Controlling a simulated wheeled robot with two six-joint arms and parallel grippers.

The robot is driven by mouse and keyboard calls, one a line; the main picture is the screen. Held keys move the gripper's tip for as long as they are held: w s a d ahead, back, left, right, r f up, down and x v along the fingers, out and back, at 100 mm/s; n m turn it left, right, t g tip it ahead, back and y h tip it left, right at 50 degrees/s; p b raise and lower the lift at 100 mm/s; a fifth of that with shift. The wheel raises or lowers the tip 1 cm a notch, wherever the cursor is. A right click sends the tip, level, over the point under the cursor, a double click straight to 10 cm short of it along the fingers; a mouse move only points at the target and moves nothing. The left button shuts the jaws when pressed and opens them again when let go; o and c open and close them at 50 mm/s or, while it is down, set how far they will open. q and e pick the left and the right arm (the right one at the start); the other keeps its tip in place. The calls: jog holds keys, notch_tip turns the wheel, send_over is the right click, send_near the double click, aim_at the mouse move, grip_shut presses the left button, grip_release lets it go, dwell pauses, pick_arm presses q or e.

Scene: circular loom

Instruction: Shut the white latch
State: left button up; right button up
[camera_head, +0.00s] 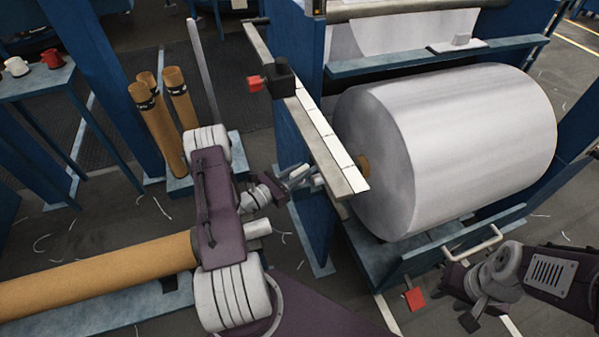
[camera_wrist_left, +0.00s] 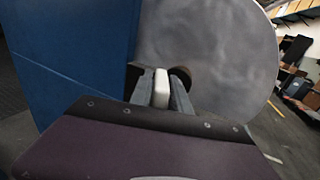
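A small white block, which looks like the white latch, shows between the fingers of my left gripper (camera_wrist_left: 163,95) in the left wrist view. The visible latch part (camera_wrist_left: 161,88) is upright there, with a finger close against each side. In the head view my left gripper (camera_head: 305,180) is beside the blue side post, below the white-marked beam; the latch's mounting is hidden there. My right gripper (camera_head: 474,308) is low at the right, near a red tag and apart from the latch; its finger opening is unclear.
A big white roll (camera_head: 455,140) sits in the blue frame (camera_head: 295,125) right of my left gripper. The beam (camera_head: 318,130) overhangs that gripper. A red tag (camera_head: 414,299) and white handle (camera_head: 473,244) are at the lower right. Brown tubes (camera_head: 160,125) stand at the left.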

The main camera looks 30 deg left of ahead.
pick_arm(q)
grip_shut()
dwell(1.1)
jog(key=m+g+h+b, duration=0.1)
jog(key=h, duration=0.1)
jog(key=m+g+h+b, duration=0.1)
jog(key=m+h, duration=0.1)
jog(key=shift+f, duration=0.2)
jog(key=shift+r+m+g+h, duration=0.15)
jog(key=shift+m+g+h, duration=0.35)
jog(key=shift+g+h, duration=0.15)
jog(key=o, duration=0.6)
grip_release()
jog(key=shift+c, duration=0.2)
